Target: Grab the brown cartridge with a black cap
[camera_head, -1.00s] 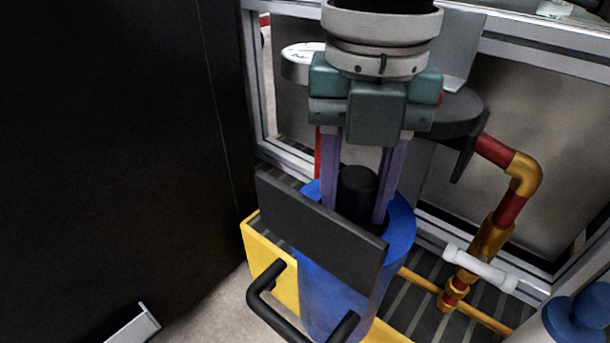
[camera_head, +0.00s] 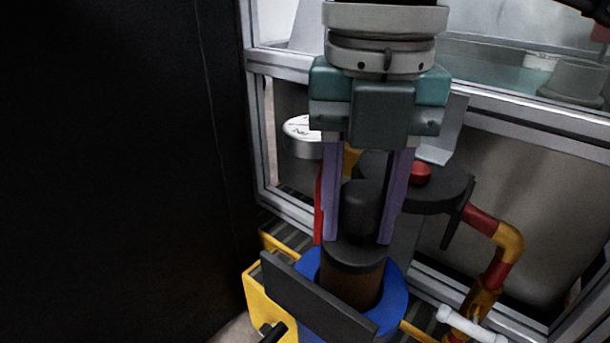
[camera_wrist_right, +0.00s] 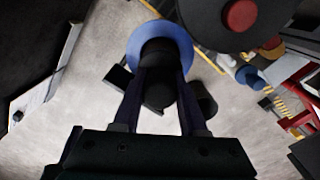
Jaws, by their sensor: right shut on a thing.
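The brown cartridge (camera_head: 350,287) stands upright with its black cap (camera_head: 361,208) on top. Its lower part is inside the blue cylindrical holder (camera_head: 397,291) and hidden by the rim and a dark plate. My right gripper (camera_head: 359,238) points down with its two purple fingers on either side of the cap's knob, shut on it. In the right wrist view the black cap (camera_wrist_right: 158,90) shows between the fingers, with the blue ring of the holder (camera_wrist_right: 133,52) behind it. My left gripper is not in view.
A dark plate (camera_head: 318,297) stands in front of the holder. A yellow frame (camera_head: 262,296) is beside it. A red and gold pipe (camera_head: 498,258) and a dark disc with a red button (camera_head: 420,174) are to the right. A large black panel (camera_head: 110,170) fills the left.

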